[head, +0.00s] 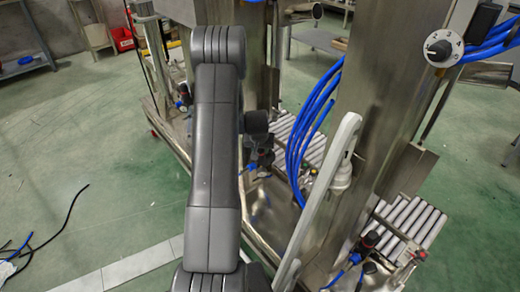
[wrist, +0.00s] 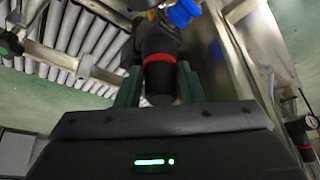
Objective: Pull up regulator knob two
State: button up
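A black regulator knob (wrist: 160,80) with a red ring shows in the wrist view, below a blue fitting (wrist: 183,12). My gripper (wrist: 159,84) has its two green fingers on either side of this knob, one left and one right. The fingers look very close to the knob's sides, but I cannot tell whether they press on it. In the head view my arm covers most of this area, and the gripper is not clearly seen. I see no number marking the knob as two.
Another regulator (head: 370,240) with a black knob stands at the lower right. Blue hoses (head: 308,130) hang beside a steel column (head: 385,100) carrying a numbered dial (head: 438,50). Roller conveyors (head: 410,220) lie behind. Green floor is open at the left, with loose cables.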

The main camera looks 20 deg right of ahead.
grip_shut()
jog(key=shift+w+r, duration=0.1)
jog(key=shift+r, duration=0.5)
jog(key=o, duration=0.7)
grip_release()
jog(key=shift+c, duration=0.2)
jog(key=v, duration=1.4)
jog(key=shift+p, duration=0.4)
jog(key=shift+d, duration=0.1)
